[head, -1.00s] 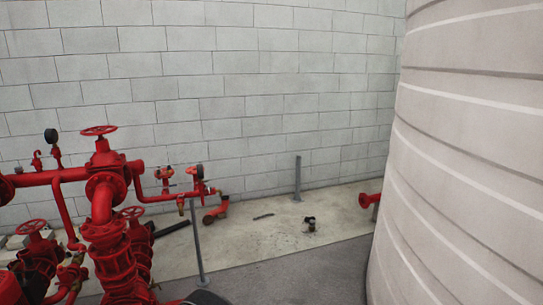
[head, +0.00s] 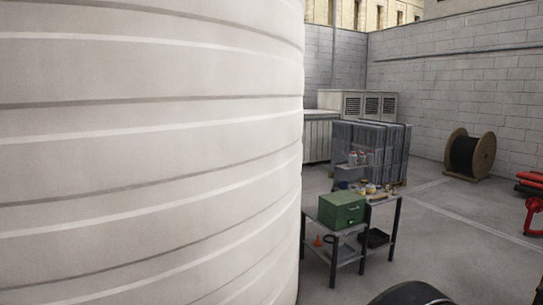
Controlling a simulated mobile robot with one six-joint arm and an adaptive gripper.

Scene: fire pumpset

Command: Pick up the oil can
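No oil can can be made out for certain. A metal work table (head: 394,228) stands right of the big tank, with small yellowish items (head: 372,189) on its top. They are too small to tell apart. A small orange item (head: 318,241) sits on the table's lower shelf, and I cannot tell what it is. Bottles or cans with red parts (head: 361,158) stand on a raised shelf at the back of the table. My gripper is not in view.
A large white ribbed tank (head: 150,150) fills the left half and hides what is behind it. A green toolbox (head: 341,209) is on the table. A cable reel (head: 470,155) is at the right wall.

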